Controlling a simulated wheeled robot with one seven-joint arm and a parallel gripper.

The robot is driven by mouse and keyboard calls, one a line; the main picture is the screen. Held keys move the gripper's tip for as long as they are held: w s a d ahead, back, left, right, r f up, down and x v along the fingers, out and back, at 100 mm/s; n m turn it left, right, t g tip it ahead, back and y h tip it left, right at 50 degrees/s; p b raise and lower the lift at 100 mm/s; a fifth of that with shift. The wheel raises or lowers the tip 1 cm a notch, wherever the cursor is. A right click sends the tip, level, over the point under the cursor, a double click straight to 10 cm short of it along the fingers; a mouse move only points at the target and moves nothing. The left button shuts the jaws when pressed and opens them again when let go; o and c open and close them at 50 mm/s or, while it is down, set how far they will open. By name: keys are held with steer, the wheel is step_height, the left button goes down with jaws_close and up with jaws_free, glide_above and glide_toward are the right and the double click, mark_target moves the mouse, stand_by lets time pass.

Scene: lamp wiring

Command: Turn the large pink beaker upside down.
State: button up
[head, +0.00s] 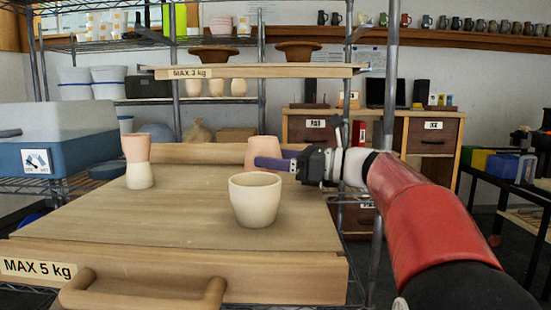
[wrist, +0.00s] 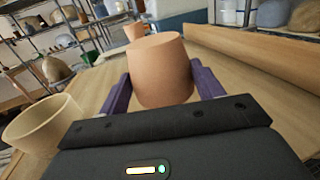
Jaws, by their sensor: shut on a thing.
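The large pink beaker (head: 264,148) is at the back middle of the wooden board in the head view, partly behind my gripper's purple finger. It appears narrow end up, wide end down. In the wrist view the pink beaker (wrist: 161,68) sits between both purple fingers. My gripper (head: 268,162) reaches in from the right and is shut on it; the gripper also shows in the wrist view (wrist: 161,84). I cannot tell whether the beaker touches the board, as its lower part is partly hidden.
A cream beaker (head: 255,203) stands upright, open end up, in front of my gripper. At the left, a smaller pink beaker (head: 136,147) sits on an inverted cream one (head: 139,177). A low wooden ledge (head: 200,153) runs along the back. The front-left board (head: 130,220) is clear.

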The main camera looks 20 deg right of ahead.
steer(key=shift+f+b, duration=0.45)
steer(key=shift+f, duration=0.5)
